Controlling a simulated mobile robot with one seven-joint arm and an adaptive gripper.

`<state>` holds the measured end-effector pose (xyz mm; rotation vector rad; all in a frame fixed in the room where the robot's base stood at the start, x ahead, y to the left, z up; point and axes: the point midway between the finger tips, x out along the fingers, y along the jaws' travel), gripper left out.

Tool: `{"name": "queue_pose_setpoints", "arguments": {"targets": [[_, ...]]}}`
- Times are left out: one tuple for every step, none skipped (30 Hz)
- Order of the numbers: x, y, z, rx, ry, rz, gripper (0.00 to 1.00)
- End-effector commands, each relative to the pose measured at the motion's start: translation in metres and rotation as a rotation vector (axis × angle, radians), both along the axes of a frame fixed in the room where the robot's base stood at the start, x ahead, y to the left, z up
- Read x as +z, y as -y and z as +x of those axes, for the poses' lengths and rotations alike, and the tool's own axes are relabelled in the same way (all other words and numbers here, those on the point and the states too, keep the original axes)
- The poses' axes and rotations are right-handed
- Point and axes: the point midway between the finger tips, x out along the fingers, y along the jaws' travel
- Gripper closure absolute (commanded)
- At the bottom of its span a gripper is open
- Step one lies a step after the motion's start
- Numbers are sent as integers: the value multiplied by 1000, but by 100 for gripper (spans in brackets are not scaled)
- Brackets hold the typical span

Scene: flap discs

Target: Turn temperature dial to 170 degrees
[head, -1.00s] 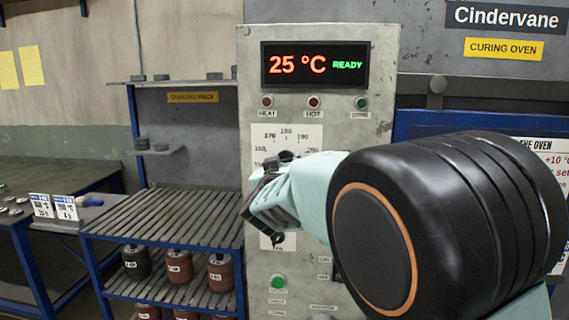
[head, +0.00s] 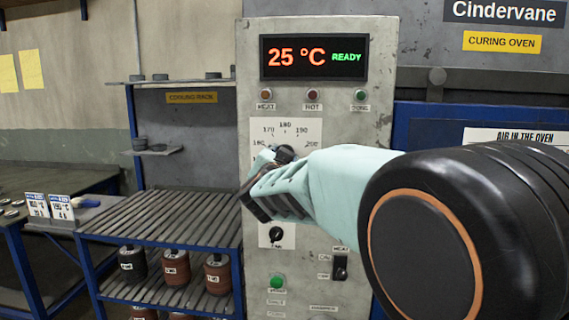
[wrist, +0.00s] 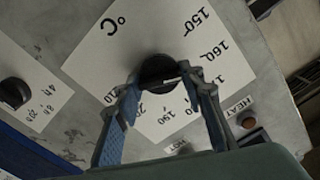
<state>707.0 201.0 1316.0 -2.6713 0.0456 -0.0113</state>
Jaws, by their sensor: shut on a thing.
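The temperature dial (head: 284,153) is a black knob on a white scale plate on the oven's grey panel. It also shows in the wrist view (wrist: 158,70), with a short pale line on its face, on the side of the partly hidden number after 160. I cannot read its exact setting. My gripper (head: 270,163) is shut on the dial, with one finger on each side of it in the wrist view (wrist: 163,86). The fingers hide part of the scale. The display (head: 314,58) reads 25 °C and READY.
A second black knob (head: 277,235) sits below the dial, with a green button (head: 277,282) and a switch (head: 340,268) lower down. Indicator lamps line the panel above the scale. A slatted rack (head: 160,215) with several labelled canisters stands to the left.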

Motion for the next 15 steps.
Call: {"name": "queue_pose_setpoints", "arguments": {"targets": [[-3, 1, 0, 0, 2, 43, 88], [-3, 1, 0, 0, 3, 71, 88], [-3, 1, 0, -1, 4, 107, 88], [-3, 1, 0, -1, 4, 133, 88], [-3, 1, 0, 0, 5, 160, 88], [-3, 0, 0, 0, 7, 193, 88], [-3, 0, 0, 1, 8, 215, 88], [-3, 0, 0, 1, 9, 239, 88], [-3, 1, 0, 0, 9, 268, 88], [-3, 1, 0, 0, 10, 290, 88], [-3, 1, 0, -1, 10, 309, 88], [-3, 1, 0, 0, 10, 334, 88], [-3, 1, 0, 1, 11, 351, 88], [-3, 0, 0, 1, 12, 368, 88], [-3, 0, 0, 1, 12, 387, 88]]}}
